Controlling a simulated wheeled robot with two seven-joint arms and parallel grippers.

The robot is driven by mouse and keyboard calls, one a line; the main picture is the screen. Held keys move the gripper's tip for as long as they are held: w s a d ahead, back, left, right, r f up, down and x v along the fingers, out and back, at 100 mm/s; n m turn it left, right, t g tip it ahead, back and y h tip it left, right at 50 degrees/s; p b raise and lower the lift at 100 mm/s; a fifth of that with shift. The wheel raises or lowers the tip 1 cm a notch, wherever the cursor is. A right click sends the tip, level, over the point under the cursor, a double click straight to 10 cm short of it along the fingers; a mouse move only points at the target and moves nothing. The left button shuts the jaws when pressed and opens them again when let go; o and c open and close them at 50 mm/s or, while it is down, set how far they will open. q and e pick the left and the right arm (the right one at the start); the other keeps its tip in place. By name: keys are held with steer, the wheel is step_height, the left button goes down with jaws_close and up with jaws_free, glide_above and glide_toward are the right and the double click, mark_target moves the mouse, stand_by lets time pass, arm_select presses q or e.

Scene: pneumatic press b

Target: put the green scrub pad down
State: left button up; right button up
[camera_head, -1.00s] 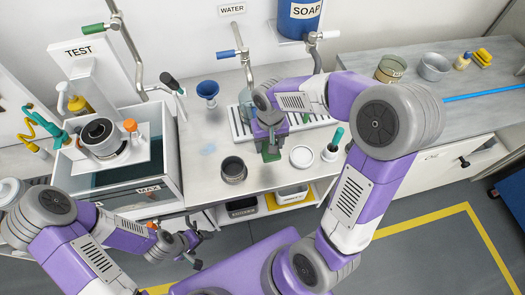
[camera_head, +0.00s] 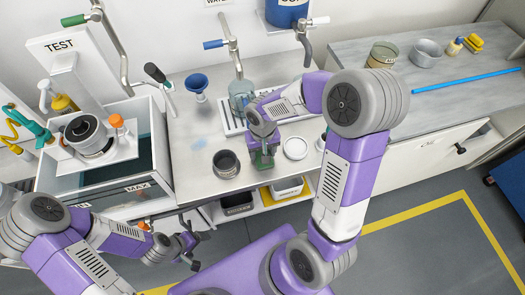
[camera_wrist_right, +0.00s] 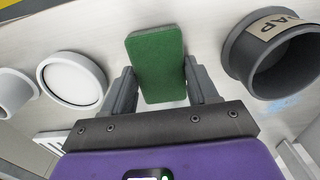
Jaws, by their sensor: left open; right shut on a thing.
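The green scrub pad (camera_head: 262,161) is a flat rectangular block between the fingers of my right gripper (camera_head: 261,150), over the front part of the metal counter. In the right wrist view the pad (camera_wrist_right: 156,52) sits between the two grey fingers of the right gripper (camera_wrist_right: 158,84), which is shut on it. I cannot tell whether the pad touches the counter. My left gripper (camera_head: 193,250) is open and empty, low in front of the counter and away from the pad.
A dark grey cup (camera_head: 227,165) stands left of the pad and a round white lid (camera_head: 295,148) lies right of it. A blue funnel (camera_head: 196,84) stands back left. The counter's front edge is close.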

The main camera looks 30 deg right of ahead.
steer(key=o, duration=1.1)
steer(key=shift+f, duration=0.1)
step_height(320, 180, up, 12)
steer(key=p, duration=0.4)
steer(key=shift+r, duration=0.2)
